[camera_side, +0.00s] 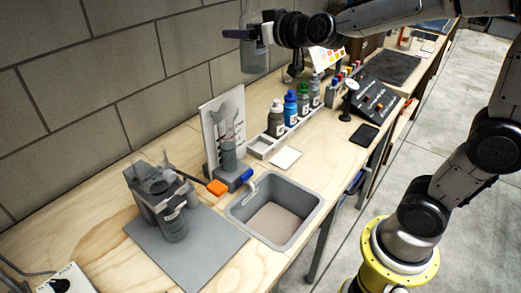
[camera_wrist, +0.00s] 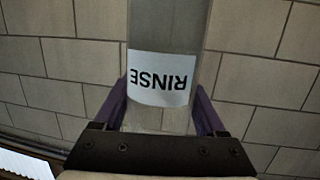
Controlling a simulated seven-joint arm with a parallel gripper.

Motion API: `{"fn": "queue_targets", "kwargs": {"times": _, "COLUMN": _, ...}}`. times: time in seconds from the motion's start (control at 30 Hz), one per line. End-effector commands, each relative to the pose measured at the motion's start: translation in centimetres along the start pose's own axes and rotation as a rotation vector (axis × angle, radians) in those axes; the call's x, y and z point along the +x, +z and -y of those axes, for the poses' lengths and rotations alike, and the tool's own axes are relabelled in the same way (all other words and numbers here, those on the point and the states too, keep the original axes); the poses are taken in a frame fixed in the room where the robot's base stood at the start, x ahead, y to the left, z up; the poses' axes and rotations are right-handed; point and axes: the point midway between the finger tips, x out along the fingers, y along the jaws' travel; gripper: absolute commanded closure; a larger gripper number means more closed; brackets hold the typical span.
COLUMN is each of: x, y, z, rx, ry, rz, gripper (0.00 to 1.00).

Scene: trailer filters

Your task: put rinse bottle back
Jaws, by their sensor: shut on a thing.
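The rinse bottle (camera_side: 254,58) is a clear, greyish bottle held in the air above the bench, in front of the block wall. In the wrist view it (camera_wrist: 170,30) fills the middle, with a white label reading RINSE upside down. My gripper (camera_side: 250,34) is shut on it; in the wrist view the purple fingers (camera_wrist: 160,108) stand on either side of the bottle. A light bottle rack (camera_side: 256,152) on the bench below holds several bottles in a row, among them a blue bottle (camera_side: 290,109). The near-left end of the rack is empty.
A grey sink (camera_side: 236,212) with a blue-handled tap lies nearer, beside a grey mat (camera_side: 205,262) bearing a grey filter apparatus (camera_side: 160,200). An upright panel with a clear vessel (camera_side: 229,155) stands left of the rack. A control box (camera_side: 378,97) stands to the right.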

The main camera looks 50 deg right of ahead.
Motion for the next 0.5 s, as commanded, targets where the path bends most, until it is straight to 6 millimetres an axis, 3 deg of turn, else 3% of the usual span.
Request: {"fn": "queue_targets", "kwargs": {"times": 0.5, "x": -3.8, "y": 3.2, "z": -6.1, "rx": 0.006, "ry": 0.032, "rz": -0.002, "gripper": 1.0}}
